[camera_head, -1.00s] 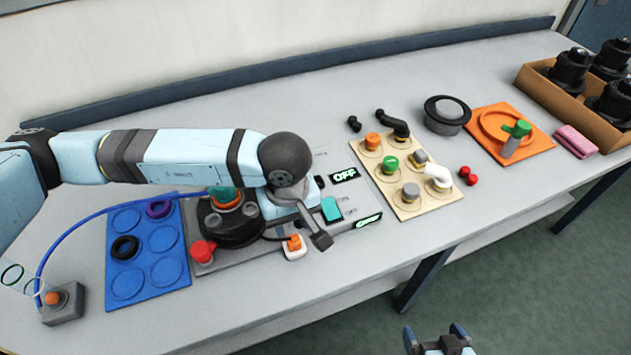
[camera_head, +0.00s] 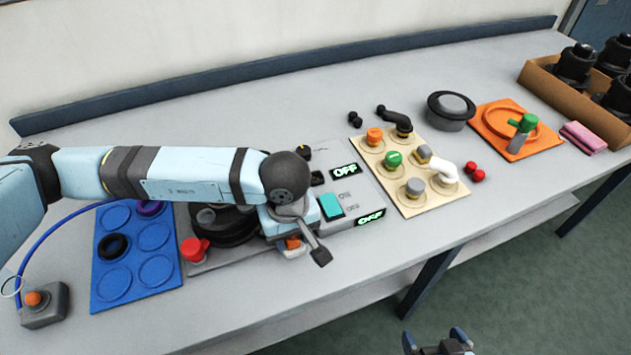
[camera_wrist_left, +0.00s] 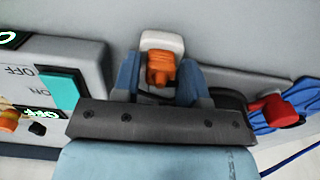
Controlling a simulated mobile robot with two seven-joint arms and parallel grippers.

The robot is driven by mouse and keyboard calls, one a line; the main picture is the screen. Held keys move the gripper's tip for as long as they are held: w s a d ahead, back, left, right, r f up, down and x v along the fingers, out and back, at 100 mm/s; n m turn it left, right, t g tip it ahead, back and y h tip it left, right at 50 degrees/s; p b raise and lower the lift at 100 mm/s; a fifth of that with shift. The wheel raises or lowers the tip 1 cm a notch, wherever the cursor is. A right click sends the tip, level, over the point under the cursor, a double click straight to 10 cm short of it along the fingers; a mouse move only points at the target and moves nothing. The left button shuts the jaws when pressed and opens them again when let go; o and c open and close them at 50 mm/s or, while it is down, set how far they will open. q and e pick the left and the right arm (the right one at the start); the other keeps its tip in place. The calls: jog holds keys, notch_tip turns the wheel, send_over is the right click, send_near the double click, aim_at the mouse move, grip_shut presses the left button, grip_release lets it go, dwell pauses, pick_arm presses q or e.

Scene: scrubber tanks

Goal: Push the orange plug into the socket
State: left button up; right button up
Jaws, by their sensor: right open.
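The orange plug (camera_wrist_left: 160,70) is at the white socket (camera_wrist_left: 162,41) in the left wrist view. How deep it sits is hard to judge. In the head view, only part of the plug (camera_head: 293,243) and socket (camera_head: 294,253) shows below my left gripper (camera_head: 288,232). In the wrist view, the blue fingers of my left gripper (camera_wrist_left: 160,82) lie on both sides of the plug. Whether they press on it is unclear. My right gripper (camera_head: 437,343) is open and empty at the bottom edge of the head view, away from the table.
The panel with a teal switch (camera_head: 331,206) and lit OFF displays (camera_head: 345,170) stands beside the left gripper. A red knob (camera_head: 194,248) and a blue tray (camera_head: 112,282) are to the left. A beige board (camera_head: 410,206) with fittings lies to the right.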

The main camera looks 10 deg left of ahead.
pick_arm(q)
grip_shut()
jog(key=shift+r, duration=0.15)
notch_tip(320, 180, up, 10)
jog(key=p, duration=0.3)
pick_arm(e)
notch_tip(320, 180, up, 3)
jog(key=shift+s+d+f, duration=0.1)
jog(key=shift+d, duration=0.05)
pick_arm(q)
jog(key=w+d+b, duration=0.1)
jog(key=w+b, duration=0.5)
jog(key=w, duration=0.9)
jog(key=shift+d+b, duration=0.2)
jog(key=shift+b, duration=0.15)
pick_arm(e)
notch_tip(320, 180, down, 4)
jog(key=shift+f, duration=0.2)
